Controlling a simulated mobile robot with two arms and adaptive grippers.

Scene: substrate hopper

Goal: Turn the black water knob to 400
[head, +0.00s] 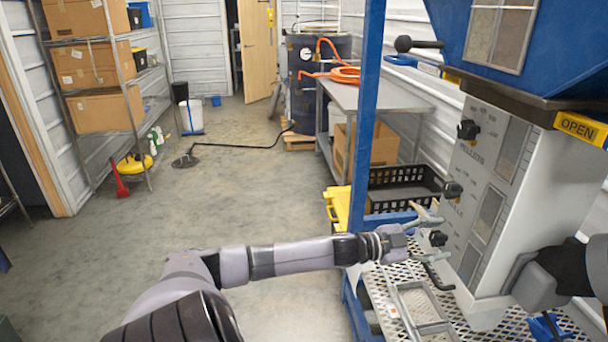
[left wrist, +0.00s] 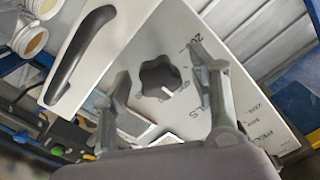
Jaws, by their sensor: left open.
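A hopper machine with a light grey front panel (head: 478,200) stands at the right in the head view. Three black knobs show on it, the top one (head: 468,129), the middle one (head: 453,190) and the low one (head: 437,238). My left gripper (head: 437,214) is at the panel, close to the low knob. In the left wrist view a lobed black knob (left wrist: 162,77) with a white mark at its lower right lies between the open fingers, with gaps at both sides. Small numbers are printed on the panel; the water label cannot be read. My right arm shows at the right edge; its fingers are not clear.
A blue post (head: 366,120) rises left of the machine. A perforated metal platform (head: 490,325) lies below the panel. A black crate (head: 400,187) and a metal table (head: 375,95) stand behind. The concrete floor (head: 240,190) at the left is mostly clear.

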